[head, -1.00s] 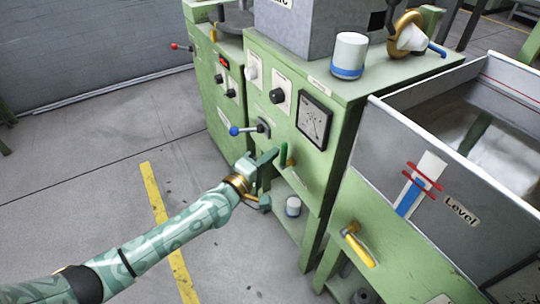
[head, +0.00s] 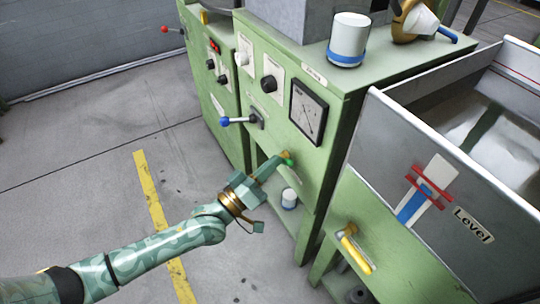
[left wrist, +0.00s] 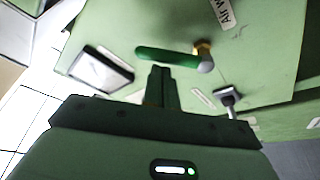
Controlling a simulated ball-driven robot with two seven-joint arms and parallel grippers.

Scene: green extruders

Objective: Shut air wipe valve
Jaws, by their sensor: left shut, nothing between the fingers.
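The air wipe valve sits on the green cabinet's front. In the left wrist view its green lever (left wrist: 168,57) lies across the picture, joined at its right end to a brass fitting (left wrist: 203,50) with a grey rounded end. Part of an "Air w..." label (left wrist: 222,12) shows near it. In the head view only a small green bit (head: 290,162) and some brass (head: 285,154) show past my fingers. My left gripper (head: 274,163) is shut and empty, its tips (left wrist: 161,70) close by the lever; contact cannot be told. My right gripper is out of view.
A blue-knobbed lever (head: 224,121) sticks out above my gripper. A gauge (head: 308,111) is up and right. A yellow-handled valve (head: 356,250) and a grey tank (head: 400,140) are at right. The floor at left is clear.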

